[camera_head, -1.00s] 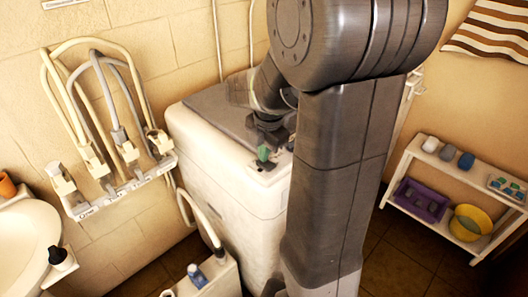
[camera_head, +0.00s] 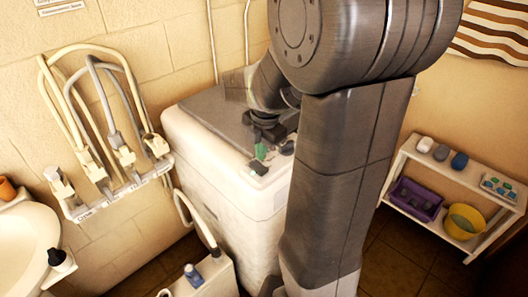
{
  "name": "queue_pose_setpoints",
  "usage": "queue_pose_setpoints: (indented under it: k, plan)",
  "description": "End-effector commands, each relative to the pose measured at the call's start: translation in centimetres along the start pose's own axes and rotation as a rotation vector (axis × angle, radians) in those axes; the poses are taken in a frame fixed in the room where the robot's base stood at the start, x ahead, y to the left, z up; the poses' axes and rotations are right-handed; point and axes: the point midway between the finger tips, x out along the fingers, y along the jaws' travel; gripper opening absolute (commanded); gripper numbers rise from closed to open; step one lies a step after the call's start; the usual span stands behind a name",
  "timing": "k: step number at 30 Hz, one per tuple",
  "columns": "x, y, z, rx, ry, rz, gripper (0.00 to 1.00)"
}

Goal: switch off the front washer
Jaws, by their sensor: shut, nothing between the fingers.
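The washer (camera_head: 215,165) is a white, top-loading machine with a dark grey top, standing against the tiled wall in the middle of the view. My gripper (camera_head: 262,143) is over the front edge of its top, pointing down. Its fingers are small and dark here, and they are shut with nothing held. A small green control (camera_head: 261,152) sits right below the fingertips; I cannot tell whether they touch it. A dark knob (camera_head: 259,168) is just in front of the green one, and another dark part (camera_head: 287,148) is to the right. My arm hides the washer's right side.
Hoses hang on a labelled wall rack (camera_head: 120,193) at the left, beside a washbasin (camera_head: 25,235). A white shelf (camera_head: 450,170) at the right holds a purple basket (camera_head: 416,198) and a yellow bowl (camera_head: 464,221). A blue-capped bottle (camera_head: 194,275) stands on a white stand at the front.

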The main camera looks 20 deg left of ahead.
Motion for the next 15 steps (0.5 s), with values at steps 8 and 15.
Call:
queue_pose_setpoints:
  k: [8, 15]
  plan:
    - [-6.4, 0.3, -0.1, 0.002, -0.002, 0.005, 0.0]
    - [-9.9, 0.2, -0.1, 0.002, -0.001, 0.001, 0.0]
